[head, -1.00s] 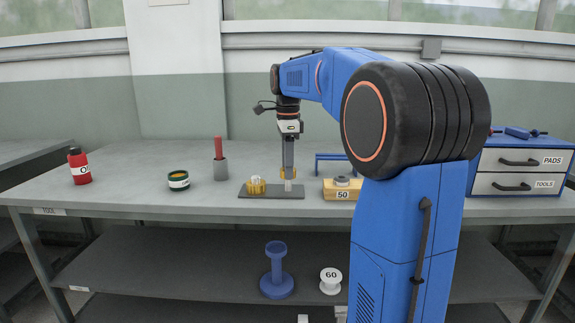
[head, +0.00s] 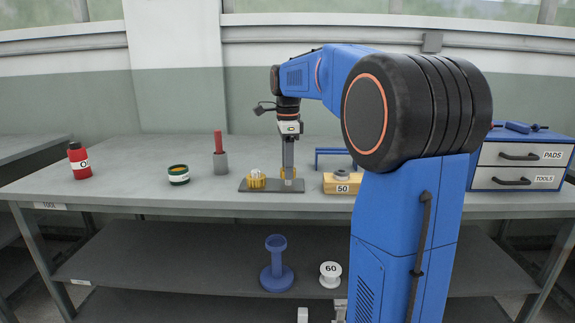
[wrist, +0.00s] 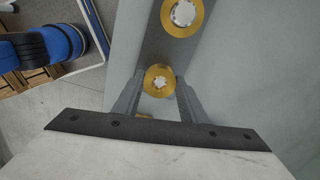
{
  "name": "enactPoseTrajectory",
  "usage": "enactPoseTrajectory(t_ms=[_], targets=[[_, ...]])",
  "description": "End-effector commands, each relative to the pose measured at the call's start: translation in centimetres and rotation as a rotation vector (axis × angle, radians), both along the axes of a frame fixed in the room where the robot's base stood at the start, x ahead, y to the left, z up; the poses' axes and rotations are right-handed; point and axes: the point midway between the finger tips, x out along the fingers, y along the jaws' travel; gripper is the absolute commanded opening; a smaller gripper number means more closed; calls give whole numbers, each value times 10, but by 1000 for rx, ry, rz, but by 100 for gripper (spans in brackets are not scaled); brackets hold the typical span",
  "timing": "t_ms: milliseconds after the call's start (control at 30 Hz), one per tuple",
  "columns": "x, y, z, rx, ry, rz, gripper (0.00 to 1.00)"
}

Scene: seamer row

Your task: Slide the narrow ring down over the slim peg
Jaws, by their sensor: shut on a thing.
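A dark plate (head: 272,186) lies on the bench near its front edge. A yellow ring with a pale centre (head: 256,180) stands at the plate's left end; it also shows at the top of the wrist view (wrist: 182,14). My gripper (head: 288,181) points straight down over the plate's right end. It is shut on the narrow yellow ring (wrist: 149,75). The pale top of the slim peg (wrist: 160,83) shows inside the ring's hole in the wrist view. The ring appears to be around or directly over the peg; its height above the plate is unclear. My fingers hide part of it.
A wooden block marked 50 (head: 342,188) stands close to the right. A grey holder with a red rod (head: 220,162), a green tin (head: 179,175) and a red bottle (head: 78,160) stand left. A drawer cabinet (head: 518,164) is at the right. A blue frame (head: 333,152) stands behind.

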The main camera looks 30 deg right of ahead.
Motion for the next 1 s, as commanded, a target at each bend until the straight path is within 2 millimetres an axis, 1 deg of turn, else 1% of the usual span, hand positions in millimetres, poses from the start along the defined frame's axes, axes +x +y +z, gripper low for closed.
enactPoseTrajectory(t_ms=[1000], targets=[[0,0,-21,0,0,0,12]])
